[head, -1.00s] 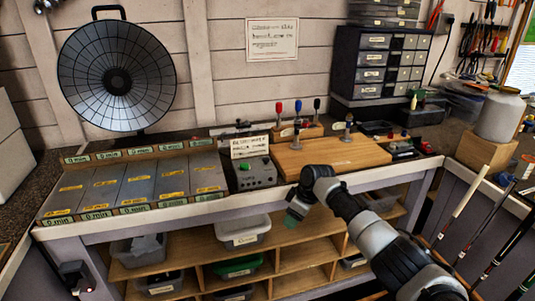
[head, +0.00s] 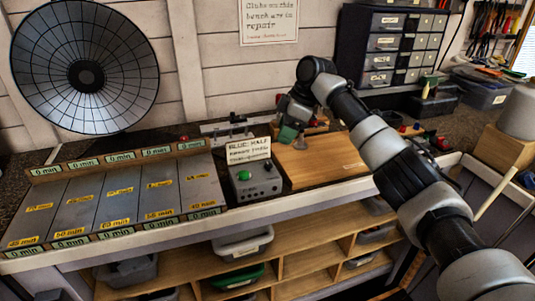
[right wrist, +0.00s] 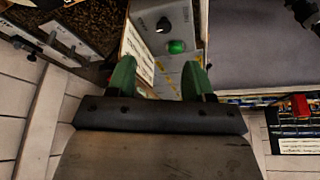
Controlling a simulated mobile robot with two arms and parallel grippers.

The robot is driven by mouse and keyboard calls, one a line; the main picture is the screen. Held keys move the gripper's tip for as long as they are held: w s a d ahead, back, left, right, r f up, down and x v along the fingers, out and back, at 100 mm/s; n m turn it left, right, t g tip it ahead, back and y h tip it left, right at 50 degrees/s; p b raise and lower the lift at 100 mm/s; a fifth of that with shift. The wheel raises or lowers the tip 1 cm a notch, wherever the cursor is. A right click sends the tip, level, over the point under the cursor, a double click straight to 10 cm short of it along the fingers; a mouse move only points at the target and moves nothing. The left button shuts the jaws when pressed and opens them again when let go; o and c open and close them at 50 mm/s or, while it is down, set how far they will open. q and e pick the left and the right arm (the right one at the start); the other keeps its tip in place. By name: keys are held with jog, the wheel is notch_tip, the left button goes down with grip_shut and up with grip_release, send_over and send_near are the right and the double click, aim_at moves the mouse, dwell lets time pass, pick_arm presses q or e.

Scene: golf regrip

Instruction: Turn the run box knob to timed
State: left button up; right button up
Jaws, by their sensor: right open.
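The run box (head: 257,184) is a small grey box at the bench front, with a green button (head: 244,175) and a dark knob (head: 267,167) on top. A lettered card stands at its back. In the right wrist view the black knob (right wrist: 163,25) and the green button (right wrist: 177,46) show beyond the fingers; I cannot read the knob's setting. My right gripper (head: 288,134) is raised above the bench, behind and right of the box, apart from it. Its green fingers (right wrist: 158,76) are open and empty. My left gripper is not in view.
Left of the box lies a panel of grey lanes (head: 112,203) with yellow minute labels. A wooden board (head: 320,160) lies to the right. A large round dish (head: 85,75) stands behind the lanes, and a drawer cabinet (head: 395,45) at back right. Bins fill the shelves below.

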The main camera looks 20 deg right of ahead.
aim_at(269, 164)
jog(key=x, duration=0.2)
jog(key=p+x, duration=0.1)
jog(key=x, duration=0.5)
jog(key=shift+s+a+f, duration=0.15)
jog(key=shift+s+f, duration=0.1)
jog(key=shift+a+f, duration=0.25)
jog(key=shift+f, duration=0.45)
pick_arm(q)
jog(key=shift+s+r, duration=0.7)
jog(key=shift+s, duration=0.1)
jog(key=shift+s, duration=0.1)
pick_arm(e)
jog(key=shift+c, duration=0.3)
